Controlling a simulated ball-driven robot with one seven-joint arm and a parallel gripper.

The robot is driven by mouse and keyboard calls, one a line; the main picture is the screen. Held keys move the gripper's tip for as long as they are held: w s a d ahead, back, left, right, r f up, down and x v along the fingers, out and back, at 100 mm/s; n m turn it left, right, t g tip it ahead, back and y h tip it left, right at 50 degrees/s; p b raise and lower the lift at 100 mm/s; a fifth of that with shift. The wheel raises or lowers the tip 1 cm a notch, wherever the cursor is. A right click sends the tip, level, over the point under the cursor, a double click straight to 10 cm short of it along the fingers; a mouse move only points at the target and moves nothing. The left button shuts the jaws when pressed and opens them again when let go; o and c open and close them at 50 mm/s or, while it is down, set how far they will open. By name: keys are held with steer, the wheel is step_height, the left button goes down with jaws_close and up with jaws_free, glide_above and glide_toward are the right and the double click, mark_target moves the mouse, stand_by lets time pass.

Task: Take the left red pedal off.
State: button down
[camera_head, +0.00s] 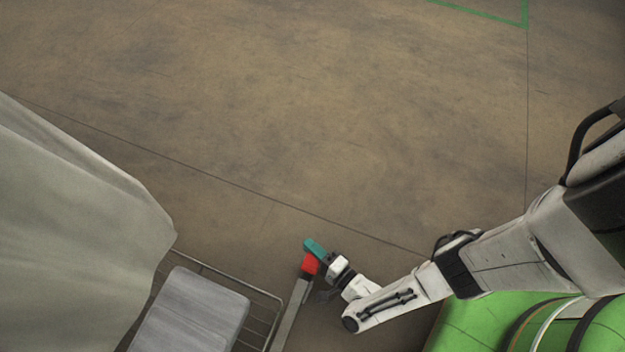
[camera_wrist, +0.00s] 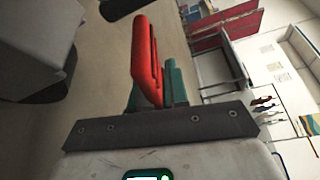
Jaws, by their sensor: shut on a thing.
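The red pedal (camera_head: 310,264) is at the upper end of a grey bar (camera_head: 291,318) in the head view, right of the wire rack. My gripper (camera_head: 314,248) has teal fingers and is shut on the red pedal. In the wrist view the red pedal (camera_wrist: 145,50) stands up between the teal fingers (camera_wrist: 160,92), which partly hide its lower end. I cannot tell whether the pedal still touches the bar. No second red pedal shows clearly.
A wire rack (camera_head: 257,293) holds a grey padded block (camera_head: 190,312). A pale cloth (camera_head: 75,220) hangs at the left, close to the rack. Open brown floor (camera_head: 300,110) lies beyond, with a green line (camera_head: 490,17) at the top right.

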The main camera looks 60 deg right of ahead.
steer(key=shift+a+r+n+t, duration=0.1)
steer(key=shift+r+n+t, duration=0.2)
steer(key=shift+n, duration=0.55)
steer(key=shift+r+n+t, duration=0.2)
steer(key=shift+n+t, duration=0.15)
steer(key=shift+n, duration=0.55)
steer(key=shift+a+r+n+t, duration=0.1)
steer(key=shift+r+n+t, duration=0.2)
steer(key=shift+n, duration=0.55)
steer(key=shift+s+n+t, duration=0.1)
steer(key=shift+n+t, duration=0.15)
steer(key=shift+n, duration=0.05)
steer(key=c, duration=1.2)
jaws_free()
steer(key=shift+r, duration=0.15)
